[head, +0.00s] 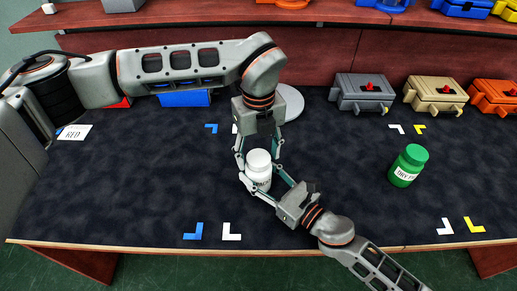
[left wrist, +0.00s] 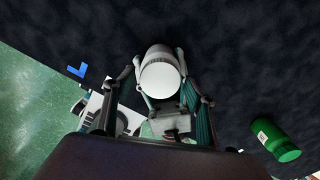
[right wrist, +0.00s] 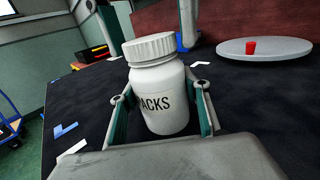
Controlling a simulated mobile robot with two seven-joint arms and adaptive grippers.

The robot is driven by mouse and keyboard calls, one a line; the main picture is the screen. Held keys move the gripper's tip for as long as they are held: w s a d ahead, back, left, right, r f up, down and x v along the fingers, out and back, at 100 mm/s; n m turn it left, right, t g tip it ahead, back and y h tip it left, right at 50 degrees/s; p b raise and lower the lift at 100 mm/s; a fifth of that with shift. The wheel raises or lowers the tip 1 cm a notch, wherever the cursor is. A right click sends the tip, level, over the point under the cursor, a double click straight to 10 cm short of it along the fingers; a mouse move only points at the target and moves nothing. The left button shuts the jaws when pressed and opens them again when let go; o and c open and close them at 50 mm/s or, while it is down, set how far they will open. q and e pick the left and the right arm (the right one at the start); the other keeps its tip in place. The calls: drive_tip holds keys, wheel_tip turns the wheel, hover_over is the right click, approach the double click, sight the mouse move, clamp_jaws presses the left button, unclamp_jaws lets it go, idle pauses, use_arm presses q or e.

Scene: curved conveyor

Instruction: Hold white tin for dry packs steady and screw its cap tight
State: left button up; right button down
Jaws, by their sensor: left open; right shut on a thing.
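The white tin (head: 259,183), lettered "PACKS" in the right wrist view (right wrist: 165,108), stands upright on the dark table. Its white ribbed cap (right wrist: 152,46) sits on top; I cannot tell how tight it is. My right gripper (head: 264,184) is shut on the tin's body, its fingers on both sides. My left gripper (head: 259,156) points down from above, open, its fingers on either side of the cap. In the left wrist view the cap (left wrist: 162,76) lies between the open fingers. In the right wrist view the left fingers appear behind the cap.
A green bottle (head: 409,166) stands to the right. Grey (head: 363,93), tan (head: 435,95) and orange (head: 495,98) boxes line the back right. A round grey disc (head: 291,103) is partly hidden behind my left gripper. Corner marks lie on the table; the front right is mostly clear.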

use_arm(q)
drive_tip(key=c, duration=1.2)
drive_tip(key=m, duration=1.4)
drive_tip(key=shift+m, duration=0.4)
drive_tip(key=m, duration=0.4)
drive_tip(key=o, duration=1.3)
drive_tip(key=shift+c, duration=0.2)
drive_tip(key=shift+r, duration=0.1)
